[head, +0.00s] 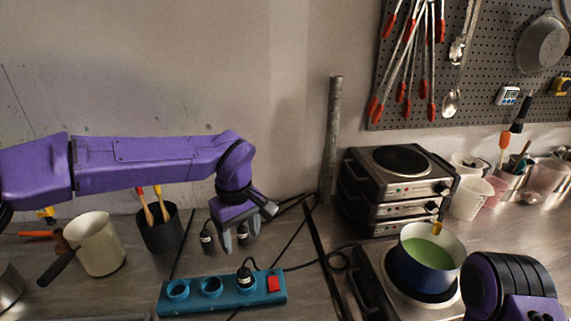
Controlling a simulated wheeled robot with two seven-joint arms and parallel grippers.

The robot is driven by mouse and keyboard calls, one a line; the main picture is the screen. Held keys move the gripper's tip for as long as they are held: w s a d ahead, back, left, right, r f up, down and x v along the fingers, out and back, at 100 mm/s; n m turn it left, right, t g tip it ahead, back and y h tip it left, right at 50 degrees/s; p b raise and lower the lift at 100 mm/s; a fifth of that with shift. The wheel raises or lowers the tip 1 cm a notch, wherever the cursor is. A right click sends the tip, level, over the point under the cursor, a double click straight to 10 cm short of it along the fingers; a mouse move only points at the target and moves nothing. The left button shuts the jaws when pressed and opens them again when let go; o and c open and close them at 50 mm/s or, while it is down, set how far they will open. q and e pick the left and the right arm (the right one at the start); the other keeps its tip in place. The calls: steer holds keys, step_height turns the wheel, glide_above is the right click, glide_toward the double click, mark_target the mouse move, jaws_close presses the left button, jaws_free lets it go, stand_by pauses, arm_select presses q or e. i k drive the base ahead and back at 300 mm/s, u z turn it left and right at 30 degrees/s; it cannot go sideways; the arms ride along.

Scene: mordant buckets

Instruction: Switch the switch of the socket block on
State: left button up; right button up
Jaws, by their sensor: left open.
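The teal socket block (225,290) lies on the counter at the lower middle of the head view. Its red switch (273,283) is at its right end. A black plug (244,276) sits in the socket beside the switch; the two sockets to the left are empty. My left gripper (236,246) points down above and behind the block, open and apart from it, up and left of the switch. My right arm shows only in part at the lower right; its gripper's fingers are out of the picture.
Two loose black plugs (207,238) hang or stand near my left gripper. Cables run across the counter behind the block. A hotplate with a blue pot (428,262) of green liquid is at right, stacked hotplates (395,190) behind. A cream pot (95,245) and black brush holder (160,232) stand at left.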

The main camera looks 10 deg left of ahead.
mark_target(273, 281)
steer(key=k, duration=1.5)
